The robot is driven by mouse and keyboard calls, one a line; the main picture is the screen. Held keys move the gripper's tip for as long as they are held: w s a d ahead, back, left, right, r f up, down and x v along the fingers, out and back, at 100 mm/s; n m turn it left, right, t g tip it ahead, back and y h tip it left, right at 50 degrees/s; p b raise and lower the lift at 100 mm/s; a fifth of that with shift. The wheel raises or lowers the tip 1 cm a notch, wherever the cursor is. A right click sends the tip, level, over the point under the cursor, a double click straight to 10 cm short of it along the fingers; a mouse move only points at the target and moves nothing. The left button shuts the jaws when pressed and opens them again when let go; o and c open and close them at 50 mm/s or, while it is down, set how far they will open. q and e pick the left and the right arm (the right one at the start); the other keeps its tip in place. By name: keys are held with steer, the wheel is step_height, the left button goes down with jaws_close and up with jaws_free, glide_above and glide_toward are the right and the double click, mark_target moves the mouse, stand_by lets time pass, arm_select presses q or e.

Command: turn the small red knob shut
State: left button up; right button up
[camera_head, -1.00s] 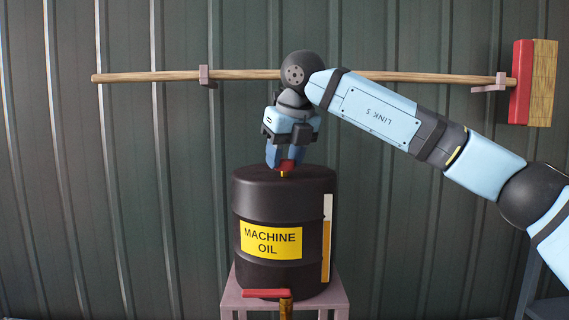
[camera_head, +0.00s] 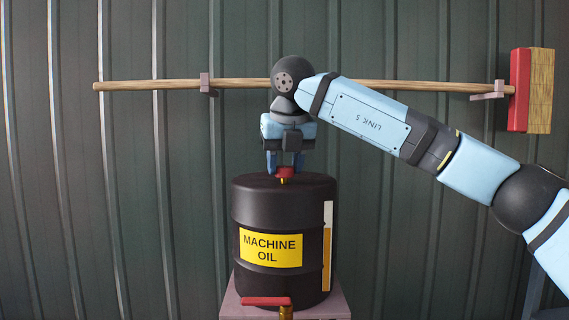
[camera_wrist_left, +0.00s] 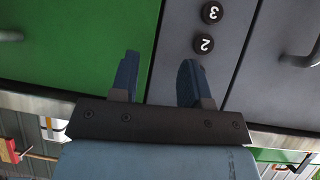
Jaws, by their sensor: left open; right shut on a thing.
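The small red knob (camera_head: 286,173) sits on a short brass stem on top of a black barrel (camera_head: 252,207) with a yellow "MACHINE OIL" label. My right gripper (camera_head: 284,167) points straight down over the barrel top, its blue fingers on either side of the knob and shut on it. The fingers partly hide the knob. My left gripper (camera_wrist_left: 158,75) shows only in the left wrist view; it is open and empty, in front of green and grey panels.
The barrel stands on a pinkish stand (camera_head: 232,303). A tap with a long red handle (camera_head: 266,301) is at its front bottom. A vertical gauge strip (camera_head: 327,240) runs up its right side. A broom (camera_head: 180,86) hangs across the wall behind my right wrist.

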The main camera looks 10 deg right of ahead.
steer(key=o, duration=0.9)
steer(key=shift+f, duration=0.1)
steer(key=shift+r, duration=0.2)
steer(key=v, duration=1.3)
steer(key=shift+s+r, duration=0.2)
steer(key=shift+s, duration=0.05)
